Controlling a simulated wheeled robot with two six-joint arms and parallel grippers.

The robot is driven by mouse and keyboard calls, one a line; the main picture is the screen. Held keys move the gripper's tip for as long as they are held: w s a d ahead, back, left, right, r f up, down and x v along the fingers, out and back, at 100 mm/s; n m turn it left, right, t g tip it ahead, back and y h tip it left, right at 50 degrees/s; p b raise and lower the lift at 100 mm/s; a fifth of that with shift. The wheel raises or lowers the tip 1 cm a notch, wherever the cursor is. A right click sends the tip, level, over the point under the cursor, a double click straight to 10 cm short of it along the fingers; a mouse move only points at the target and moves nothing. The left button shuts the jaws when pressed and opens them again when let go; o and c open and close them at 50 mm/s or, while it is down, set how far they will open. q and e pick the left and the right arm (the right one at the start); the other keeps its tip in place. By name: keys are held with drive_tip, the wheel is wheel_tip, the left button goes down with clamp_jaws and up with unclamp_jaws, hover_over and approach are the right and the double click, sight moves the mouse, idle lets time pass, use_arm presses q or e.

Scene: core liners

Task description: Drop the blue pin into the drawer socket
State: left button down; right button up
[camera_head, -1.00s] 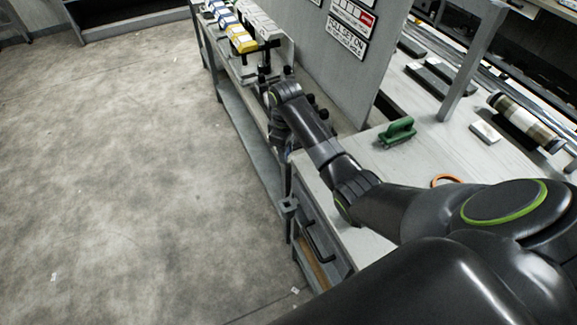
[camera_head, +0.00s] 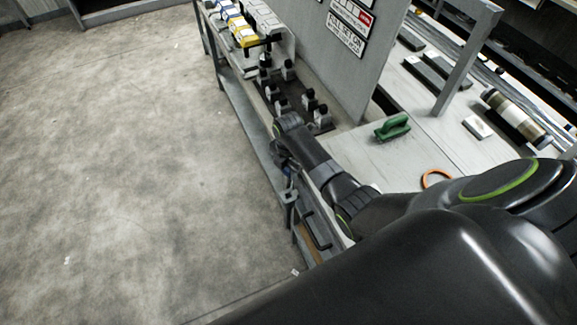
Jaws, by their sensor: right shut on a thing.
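My right arm comes in from the lower right and its wrist hangs over the front edge of the bench. My right gripper (camera_head: 287,170) points down there, small and dark, mostly hidden behind its own wrist. It is shut on the blue pin, of which at most a small bluish bit (camera_head: 290,182) shows below the wrist. The drawer (camera_head: 318,232), with a dark bar handle, is in the bench front just below and right of the gripper. My arm covers part of it, and no socket can be made out. My left gripper is out of view.
A rack with yellow, blue and white blocks (camera_head: 243,36) stands at the bench's far end, with several black-and-white fittings (camera_head: 283,103) nearer. A grey sign panel (camera_head: 345,60) rises behind. A green-handled tool (camera_head: 392,127) and orange ring (camera_head: 436,179) lie on the bench. The floor left is clear.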

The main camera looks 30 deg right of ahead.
idle(0.5)
drive_tip(key=shift+p, duration=0.3)
wheel_tip(320, 180, down, 11)
drive_tip(key=b, duration=0.7)
drive_tip(key=shift+b, duration=0.3)
idle(1.1)
idle(0.4)
drive_tip(key=o, duration=1.1)
drive_tip(key=shift+d, duration=0.1)
wheel_tip(320, 180, up, 17)
drive_tip(key=shift+r+b, duration=0.2)
drive_tip(key=shift+b, duration=0.15)
